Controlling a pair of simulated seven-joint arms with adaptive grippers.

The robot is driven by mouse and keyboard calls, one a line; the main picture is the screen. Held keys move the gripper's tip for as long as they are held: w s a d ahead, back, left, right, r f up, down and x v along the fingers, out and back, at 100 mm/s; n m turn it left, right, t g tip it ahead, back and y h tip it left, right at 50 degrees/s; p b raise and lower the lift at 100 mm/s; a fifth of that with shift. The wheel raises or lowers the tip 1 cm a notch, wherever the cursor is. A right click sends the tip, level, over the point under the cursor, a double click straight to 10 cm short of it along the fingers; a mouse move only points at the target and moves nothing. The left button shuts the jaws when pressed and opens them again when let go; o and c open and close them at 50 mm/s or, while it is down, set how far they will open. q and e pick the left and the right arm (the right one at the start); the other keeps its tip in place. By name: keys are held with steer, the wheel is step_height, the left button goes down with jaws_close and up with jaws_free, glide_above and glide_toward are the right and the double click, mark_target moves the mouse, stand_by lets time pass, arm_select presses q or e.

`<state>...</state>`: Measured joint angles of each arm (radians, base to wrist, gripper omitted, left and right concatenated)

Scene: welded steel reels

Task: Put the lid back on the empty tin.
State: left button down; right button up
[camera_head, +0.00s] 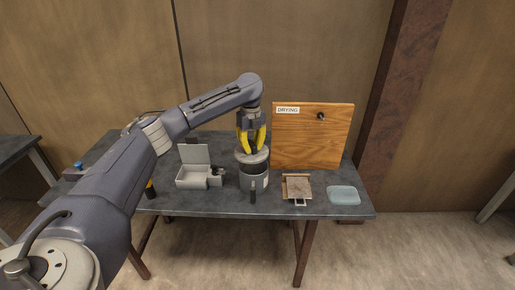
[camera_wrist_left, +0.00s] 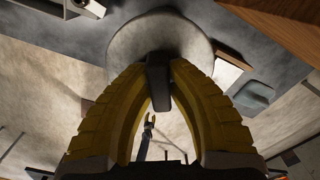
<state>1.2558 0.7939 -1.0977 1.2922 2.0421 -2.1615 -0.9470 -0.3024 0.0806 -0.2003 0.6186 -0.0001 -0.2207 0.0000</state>
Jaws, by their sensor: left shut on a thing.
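My left gripper (camera_head: 252,149) is shut on the black knob of a round grey lid (camera_head: 244,159). In the left wrist view the knob (camera_wrist_left: 158,80) is between the yellow fingers and the pale lid (camera_wrist_left: 190,42) spreads out behind it. The grey tin (camera_head: 253,183) stands upright on the table, directly under the lid. A dark band shows between the lid and the lighter lower part of the tin. I cannot tell whether the lid touches the rim or hangs just above it.
The dark table (camera_head: 220,205) holds an open grey box (camera_head: 194,180) left of the tin. A brown-topped item (camera_head: 297,187) and a pale blue dish (camera_head: 344,195) are to the right. A wooden board (camera_head: 312,140) labelled DRYING stands behind.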

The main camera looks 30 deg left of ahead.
arm_select(q)
steer(key=shift+w+d, duration=0.2)
steer(key=shift+d, duration=0.1)
steer(key=shift+f, duration=3.15)
steer(key=shift+f, duration=0.2)
steer(key=c, duration=0.7)
jaws_free()
steer(key=shift+n, duration=0.3)
steer(key=shift+r, duration=3.45)
